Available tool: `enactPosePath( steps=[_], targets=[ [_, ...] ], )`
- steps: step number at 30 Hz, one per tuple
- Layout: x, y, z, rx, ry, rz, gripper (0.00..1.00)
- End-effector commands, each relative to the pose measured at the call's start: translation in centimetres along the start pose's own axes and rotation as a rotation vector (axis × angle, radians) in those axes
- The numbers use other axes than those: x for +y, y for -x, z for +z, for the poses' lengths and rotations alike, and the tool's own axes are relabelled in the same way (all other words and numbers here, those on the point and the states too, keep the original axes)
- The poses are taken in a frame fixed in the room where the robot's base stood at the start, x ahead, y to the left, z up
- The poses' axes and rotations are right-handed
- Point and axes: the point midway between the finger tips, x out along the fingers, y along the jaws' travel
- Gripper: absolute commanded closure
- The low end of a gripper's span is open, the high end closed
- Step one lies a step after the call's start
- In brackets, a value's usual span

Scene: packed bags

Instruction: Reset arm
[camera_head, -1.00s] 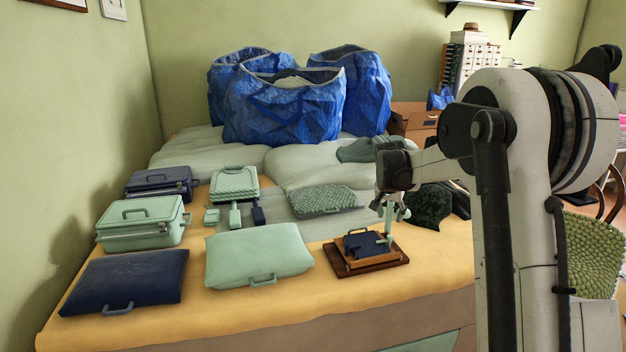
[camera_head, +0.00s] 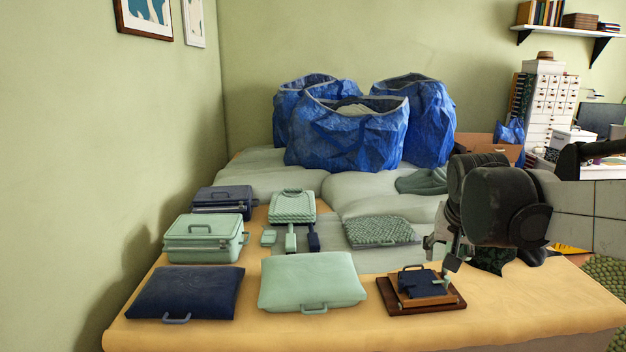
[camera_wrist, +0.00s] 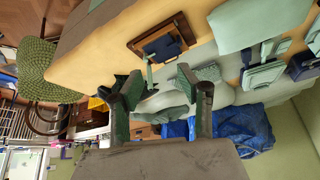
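My gripper (camera_wrist: 158,75) is open in the wrist view, with its two dark fingers spread well apart and nothing clasped between them. In the head view my gripper (camera_head: 452,255) is at the right, just above and beside the small wooden tray (camera_head: 390,303), partly hidden by my dark wrist. A small navy case (camera_head: 424,283) with a handle lies on the tray. A thin pale green piece stands by the case, close to the gripper; I cannot tell whether they touch. The tray (camera_wrist: 133,44) and the navy case (camera_wrist: 163,47) also show in the wrist view beyond the fingers.
Navy and pale green cases (camera_head: 310,280) lie on the yellow-covered bed (camera_head: 540,310) to the left. A textured green pad (camera_head: 380,231) lies behind the tray. Large blue bags (camera_head: 345,140) stand at the back. The bed's front right corner is clear.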

Motion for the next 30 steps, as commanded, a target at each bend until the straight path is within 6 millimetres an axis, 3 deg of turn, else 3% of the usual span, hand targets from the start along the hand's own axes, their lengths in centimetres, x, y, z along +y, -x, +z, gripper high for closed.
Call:
enactPosePath(
  steps=[3,9,21,25,30],
  targets=[
    [-0.3,2.5,3.1,0.016,0.042,-0.024,0.64],
    [-0.6,5.4,8.2,0.044,0.112,-0.06,0.64],
    [-0.6,8.2,18.3,0.101,0.242,-0.128,0.64],
    [-0.5,8.3,20.2,0.113,0.268,-0.139,0.64],
    [-0.5,8.2,21.2,0.12,0.281,-0.146,0.64]
  ],
)
